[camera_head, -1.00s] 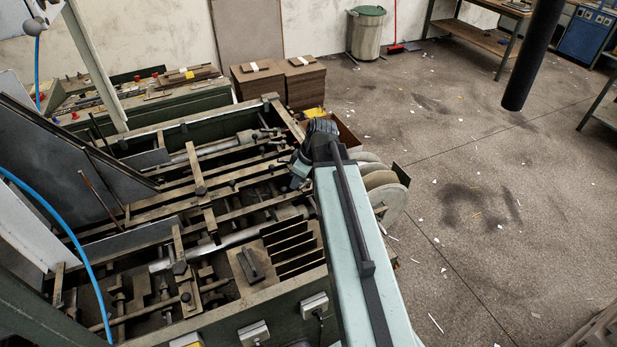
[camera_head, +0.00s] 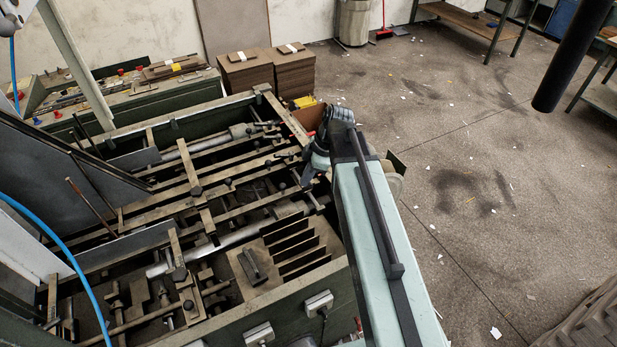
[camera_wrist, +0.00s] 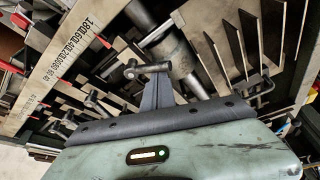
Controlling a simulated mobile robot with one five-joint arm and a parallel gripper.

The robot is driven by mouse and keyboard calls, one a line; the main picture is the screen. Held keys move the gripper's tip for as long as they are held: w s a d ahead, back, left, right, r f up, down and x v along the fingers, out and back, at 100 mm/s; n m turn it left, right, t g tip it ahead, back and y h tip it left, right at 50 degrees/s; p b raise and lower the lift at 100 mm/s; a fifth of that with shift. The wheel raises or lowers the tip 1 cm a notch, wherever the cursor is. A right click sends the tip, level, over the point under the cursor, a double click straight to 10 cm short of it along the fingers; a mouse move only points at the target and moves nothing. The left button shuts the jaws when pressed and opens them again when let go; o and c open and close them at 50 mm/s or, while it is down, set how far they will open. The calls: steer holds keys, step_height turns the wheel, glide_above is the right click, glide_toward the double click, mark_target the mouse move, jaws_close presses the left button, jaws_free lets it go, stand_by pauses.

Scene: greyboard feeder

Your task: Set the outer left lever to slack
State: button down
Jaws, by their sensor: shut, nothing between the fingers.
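The feeder machine (camera_head: 150,197) fills the left of the head view, with bars, rods and small clamp levers in its open bed. My gripper (camera_head: 307,177) is at the machine's right edge, partly hidden by my arm. In the wrist view my gripper (camera_wrist: 157,92) is shut and empty, its dark fingers pointing into the mechanism. A dark T-shaped lever handle (camera_wrist: 147,69) shows just beyond the fingertips; I cannot tell whether they touch. Another small lever (camera_wrist: 95,101) lies to its left. I cannot tell which is the outer left lever, nor its setting.
A numbered scale bar (camera_wrist: 65,66) crosses the left of the wrist view. A thick metal cylinder (camera_wrist: 178,52) and upright plates (camera_wrist: 262,45) stand close to the gripper. Board stacks (camera_head: 270,72) stand behind the machine. Open floor (camera_head: 455,170) lies to the right.

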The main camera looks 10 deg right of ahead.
stand_by(0.5)
step_height(320, 180, up, 10)
steer(key=p, duration=1)
steer(key=shift+a, duration=0.3)
